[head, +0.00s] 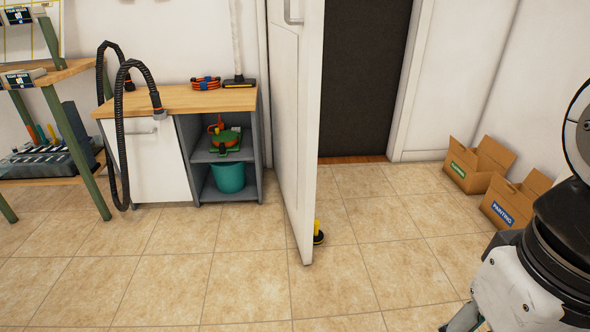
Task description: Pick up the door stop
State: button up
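The door stop (318,234) is a small piece with a round black base and a yellow upright part. It is on the tiled floor at the right side of the open white door (305,130), close to the door's lower edge. The door hides part of it, and I cannot tell whether they touch. My arm shows at the lower right, well apart from the door stop. I cannot make out my gripper's fingers in this view.
Open cardboard boxes (508,203) stand on the floor by the right wall. A cabinet (190,101) with a black hose and a teal bucket (228,177) stands left of the door. A workbench (52,77) is at the far left. The floor (370,275) in front is clear.

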aim_at(318, 235)
jog(key=i+j+z, duration=0.1)
jog(key=i+z, duration=0.25)
jog(key=i+j+z, duration=0.2)
jog(key=i+z, duration=0.15)
jog(key=i, duration=0.2)
jog(key=i+j+z, duration=0.35)
jog(key=i, duration=0.05)
